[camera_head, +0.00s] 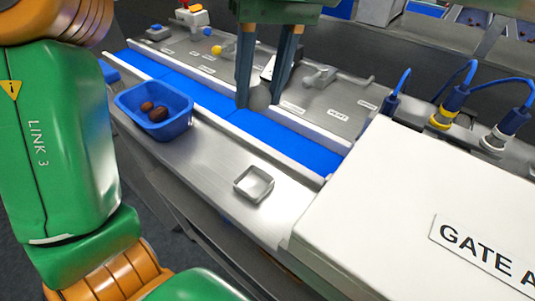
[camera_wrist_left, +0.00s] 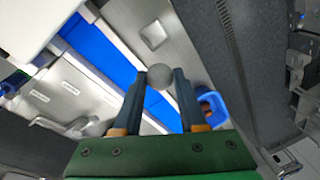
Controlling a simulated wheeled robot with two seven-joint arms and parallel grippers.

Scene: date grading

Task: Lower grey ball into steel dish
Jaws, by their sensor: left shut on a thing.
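The grey ball (camera_head: 260,98) is held between the dark fingertips of my left gripper (camera_head: 259,94), which is shut on it. The ball appears over the blue conveyor strip in the head view, up and to the right of the dish. The small square steel dish (camera_head: 254,184) sits on the steel ledge and looks empty. In the left wrist view the ball (camera_wrist_left: 157,68) shows between the fingertips, with the dish (camera_wrist_left: 153,35) beyond it, apart from it. My right gripper is not in view.
A blue tub (camera_head: 181,127) with brown dates stands on the ledge left of the dish. A white box labelled GATE (camera_head: 410,215) borders the right side. The blue belt (camera_head: 310,153) runs behind the dish. The ledge between tub and dish is clear.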

